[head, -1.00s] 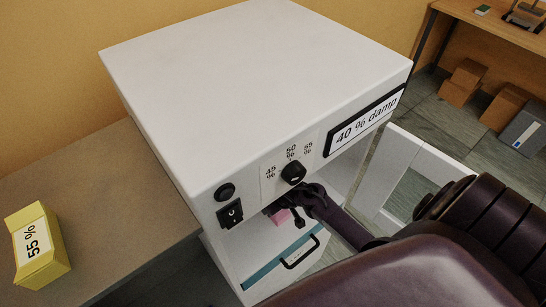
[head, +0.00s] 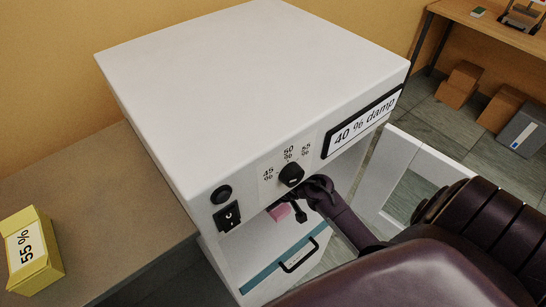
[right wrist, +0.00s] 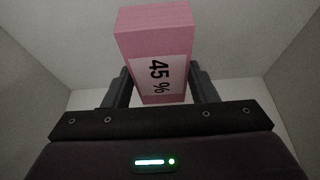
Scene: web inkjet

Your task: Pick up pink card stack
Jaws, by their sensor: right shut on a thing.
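The pink card stack (right wrist: 155,42), with a white label reading "45 %", stands between the fingers of my right gripper (right wrist: 160,88) in the right wrist view. The gripper is shut on it, with one dark finger on each side. In the head view the pink stack (head: 279,212) shows only partly, inside the open white cabinet (head: 250,75) below its control panel. My right gripper (head: 298,207) is beside it there, partly hidden by the cabinet top. My left gripper is not in view.
The cabinet door (head: 413,170) stands open at the right. A drawer with a black handle (head: 300,256) is below the opening. A yellow box (head: 31,254) marked "55 %" lies on the side table (head: 125,215). Brown boxes (head: 459,82) sit on the floor behind.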

